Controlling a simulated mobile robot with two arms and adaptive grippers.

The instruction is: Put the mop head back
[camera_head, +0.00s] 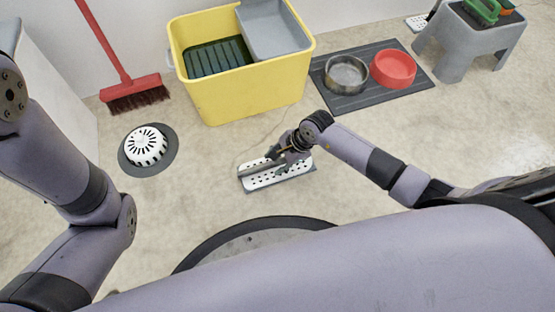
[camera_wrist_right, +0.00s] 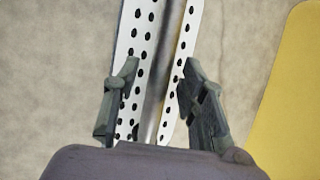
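The mop head (camera_head: 262,180) is a flat white plate with dark holes and a grey bar along its middle. It lies on the floor in the middle of the head view. My right gripper (camera_head: 277,155) is over it, pointing down. In the right wrist view, the right gripper (camera_wrist_right: 158,72) is open, with its fingers apart on either side of the grey bar of the mop head (camera_wrist_right: 141,45). Whether the fingers touch it, I cannot tell. My left arm shows at the left, but its gripper is out of view.
A yellow bucket (camera_head: 250,93) with a grey insert (camera_head: 272,30) stands behind the mop head. A red broom (camera_head: 130,87) and a white drain cover (camera_head: 146,146) are left. A dark mat (camera_head: 345,101) with two bowls and a grey stool (camera_head: 455,45) are right.

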